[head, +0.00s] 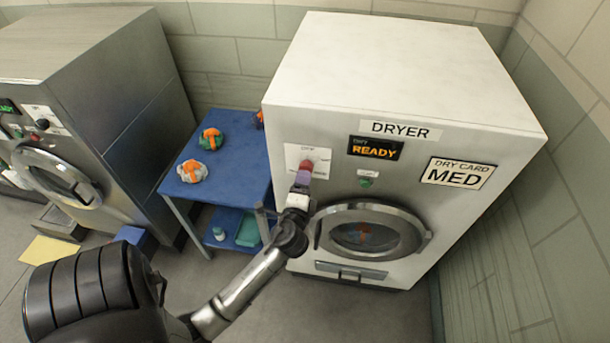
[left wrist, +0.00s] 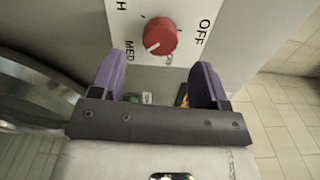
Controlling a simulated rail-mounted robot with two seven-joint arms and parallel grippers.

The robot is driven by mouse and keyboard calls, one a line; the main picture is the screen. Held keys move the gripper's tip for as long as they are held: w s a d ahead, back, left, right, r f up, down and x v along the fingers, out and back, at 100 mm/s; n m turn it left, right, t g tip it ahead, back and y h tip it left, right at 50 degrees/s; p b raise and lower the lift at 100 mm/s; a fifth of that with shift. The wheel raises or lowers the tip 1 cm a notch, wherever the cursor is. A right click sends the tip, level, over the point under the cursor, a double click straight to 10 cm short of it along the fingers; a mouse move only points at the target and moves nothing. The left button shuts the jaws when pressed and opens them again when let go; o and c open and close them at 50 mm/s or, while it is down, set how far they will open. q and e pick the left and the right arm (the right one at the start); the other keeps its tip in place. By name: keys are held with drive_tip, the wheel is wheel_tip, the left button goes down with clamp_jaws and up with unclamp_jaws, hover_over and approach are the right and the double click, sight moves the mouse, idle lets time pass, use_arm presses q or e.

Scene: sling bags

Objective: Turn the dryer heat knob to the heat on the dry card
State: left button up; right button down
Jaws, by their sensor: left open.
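The white dryer (head: 395,80) has a red heat knob (head: 306,165) on a white dial plate; the knob also shows in the left wrist view (left wrist: 160,36). That view shows "OFF" at right, "MED" at lower left and an "H" at upper left. The knob's white mark points down-left, towards the MED side; its exact setting is hard to tell. The dry card (head: 457,173) reads "MED". My left gripper (head: 301,181) is open in front of the dial, its purple fingers (left wrist: 155,82) apart and short of the knob in the wrist view. My right gripper is out of view.
A display (head: 375,148) reads "READY" above a green button (head: 366,182). The round dryer door (head: 368,233) is shut below. A blue table (head: 226,165) with bundled bags stands left, beside another grey machine (head: 100,90). A wall is close on the right.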

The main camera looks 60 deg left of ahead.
use_arm(q)
drive_tip(key=b+v, duration=0.1)
drive_tip(key=v, duration=0.7)
drive_tip(key=shift+s+d, duration=0.1)
drive_tip(key=shift+d, duration=0.05)
idle(0.4)
